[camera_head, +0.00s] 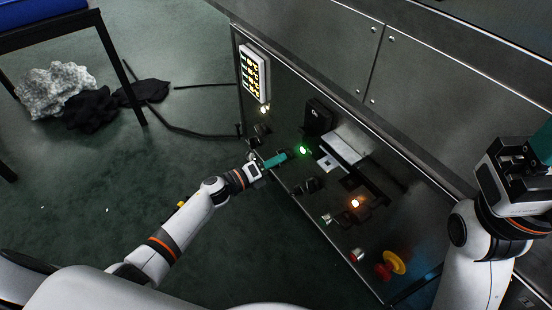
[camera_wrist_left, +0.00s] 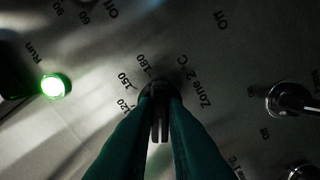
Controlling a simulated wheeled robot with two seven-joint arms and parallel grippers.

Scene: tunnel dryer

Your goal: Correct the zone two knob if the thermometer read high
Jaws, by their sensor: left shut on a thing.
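The zone two knob (camera_wrist_left: 159,88) is a dark round knob on the metal panel, with a printed "Zone 2 C" label and a scale including 120, 150 and 180. My left gripper (camera_wrist_left: 161,108) is shut on it, teal fingers on either side; they hide most of the knob and its pointer. In the head view the left gripper (camera_head: 284,157) reaches the panel from the left and covers the knob. My right gripper (camera_head: 543,143) is raised at the right edge, partly cut off, away from the panel controls. I cannot identify a thermometer or its reading.
A green run lamp (camera_head: 303,150) glows beside the left gripper. A lit indicator board (camera_head: 255,73) is at the panel's upper left. Dark cloths (camera_head: 92,109) lie on the floor.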

